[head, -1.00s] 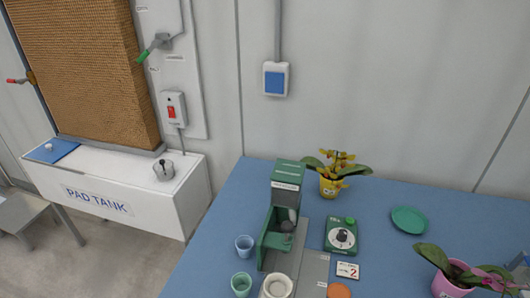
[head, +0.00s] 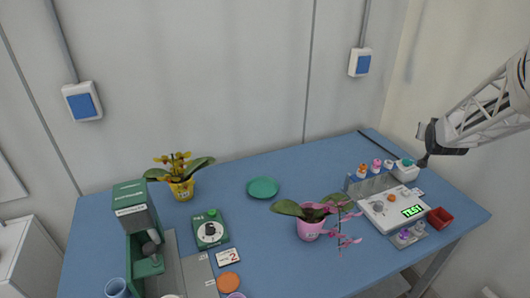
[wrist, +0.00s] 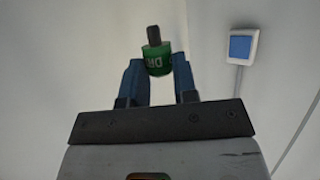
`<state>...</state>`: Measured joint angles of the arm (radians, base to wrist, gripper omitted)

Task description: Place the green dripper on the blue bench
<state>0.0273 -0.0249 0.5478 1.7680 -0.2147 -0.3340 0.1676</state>
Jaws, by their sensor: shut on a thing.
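In the wrist view, a small green dripper (wrist: 158,62) with a dark stem and partly visible white lettering sits between the blue fingertips. My gripper (wrist: 160,80) is shut on it. Behind it the wrist view shows only pale wall and a blue-fronted wall box. In the head view, my gripper (head: 426,150) is at the right, over the far right part of the blue bench (head: 375,260). The green dripper cannot be clearly made out there.
A pink orchid pot (head: 309,230), green saucer (head: 263,188), yellow orchid pot (head: 182,190) and green machine (head: 133,215) stand further left. Bare bench lies between them.

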